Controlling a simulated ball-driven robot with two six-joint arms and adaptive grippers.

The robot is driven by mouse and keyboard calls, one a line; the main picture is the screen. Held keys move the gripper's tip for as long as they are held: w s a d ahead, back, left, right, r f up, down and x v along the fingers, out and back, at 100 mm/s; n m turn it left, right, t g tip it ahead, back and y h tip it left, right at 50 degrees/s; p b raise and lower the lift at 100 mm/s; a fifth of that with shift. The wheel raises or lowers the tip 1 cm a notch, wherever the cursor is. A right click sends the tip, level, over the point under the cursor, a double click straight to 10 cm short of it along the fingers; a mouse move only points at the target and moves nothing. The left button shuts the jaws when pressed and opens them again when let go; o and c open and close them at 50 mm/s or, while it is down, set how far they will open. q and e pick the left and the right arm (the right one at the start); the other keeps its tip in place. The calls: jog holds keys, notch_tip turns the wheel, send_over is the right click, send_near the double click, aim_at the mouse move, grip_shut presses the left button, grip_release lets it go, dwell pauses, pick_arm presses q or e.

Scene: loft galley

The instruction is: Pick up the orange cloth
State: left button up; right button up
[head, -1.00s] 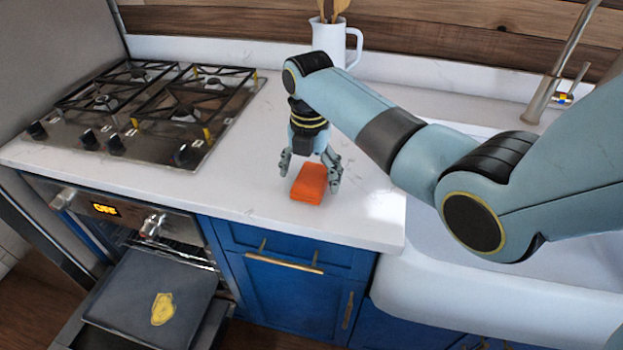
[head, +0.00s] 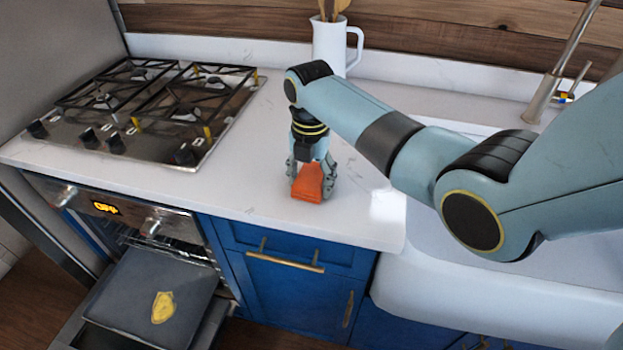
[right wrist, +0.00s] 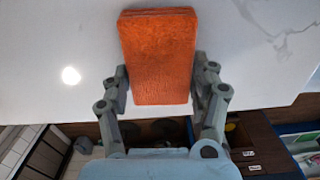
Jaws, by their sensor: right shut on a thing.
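The orange cloth (head: 308,183) is a folded block on the white counter, near its front edge. It also shows in the right wrist view (right wrist: 158,55) between the two fingers. My right gripper (head: 311,182) reaches down over the cloth from above, with one finger on each side. In the right wrist view its fingers (right wrist: 160,88) press against the cloth's long sides, shut on it. The cloth appears to be at counter level; I cannot tell whether it is lifted. My left gripper is not in view.
A gas stove (head: 145,107) lies to the left on the counter (head: 245,165). A white pitcher (head: 328,48) with utensils stands behind. The sink (head: 480,290) and faucet (head: 553,85) are at right. The oven door (head: 150,295) is open below, with a yellow item (head: 162,307) on it.

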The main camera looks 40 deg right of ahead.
aim_at(313, 179)
jog(key=shift+r, duration=0.1)
jog(key=r, duration=0.4)
jog(key=shift+s+d, duration=0.1)
jog(key=shift+d, duration=0.1)
jog(key=s+d+r+b, duration=0.1)
jog(key=s+d+r, duration=0.5)
jog(key=s, duration=0.3)
jog(key=shift+s+r, duration=0.25)
jog(key=shift+r, duration=0.15)
